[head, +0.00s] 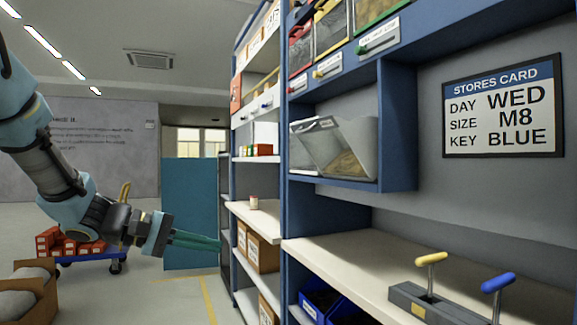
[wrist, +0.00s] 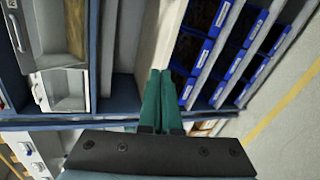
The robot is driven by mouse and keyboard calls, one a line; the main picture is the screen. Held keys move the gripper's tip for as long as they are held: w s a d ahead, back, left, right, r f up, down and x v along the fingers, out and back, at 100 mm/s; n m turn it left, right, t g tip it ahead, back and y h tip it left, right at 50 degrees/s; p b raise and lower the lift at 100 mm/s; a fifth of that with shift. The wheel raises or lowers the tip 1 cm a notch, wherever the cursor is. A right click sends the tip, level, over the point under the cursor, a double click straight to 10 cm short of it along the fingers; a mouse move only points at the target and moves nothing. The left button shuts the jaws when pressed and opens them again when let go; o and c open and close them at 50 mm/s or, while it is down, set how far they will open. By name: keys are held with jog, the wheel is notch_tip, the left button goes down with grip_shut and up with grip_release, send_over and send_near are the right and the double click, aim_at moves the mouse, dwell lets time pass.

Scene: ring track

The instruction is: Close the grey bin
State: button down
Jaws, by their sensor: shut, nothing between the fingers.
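The grey bin (head: 335,148) is a clear-sided tilt-out bin in the blue shelf unit's cubby. Its front leans outward to the left, so it stands open, with tan contents visible inside. My gripper (head: 219,243) has green fingers, shut and empty. It points right, to the left of the shelf unit and lower than the grey bin, apart from it. The fingers also show in the wrist view (wrist: 160,75), pressed together.
A row of closed bins (head: 330,30) sits above the grey bin. A white shelf (head: 370,255) below holds a block with yellow and blue handles (head: 425,300). Blue bins (head: 325,303) stand underneath. A stores card (head: 504,105) hangs at right. Open floor lies left of the shelving.

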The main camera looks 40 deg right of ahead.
jog(key=d+r+m+g+h+b, duration=0.1)
jog(key=d+r+g+h, duration=0.1)
jog(key=d+r+h, duration=0.45)
jog(key=m+g+h, duration=0.1)
jog(key=h, duration=0.1)
send_near(299, 133)
jog(key=p+x, duration=0.4)
jog(key=x, duration=0.1)
jog(key=shift+s+d+r+p, duration=0.25)
jog(key=shift+r+p, duration=0.05)
jog(key=shift+r, duration=0.05)
jog(key=shift+s+d+r, duration=0.1)
jog(key=shift+s+d, duration=0.05)
jog(key=shift+d, duration=0.35)
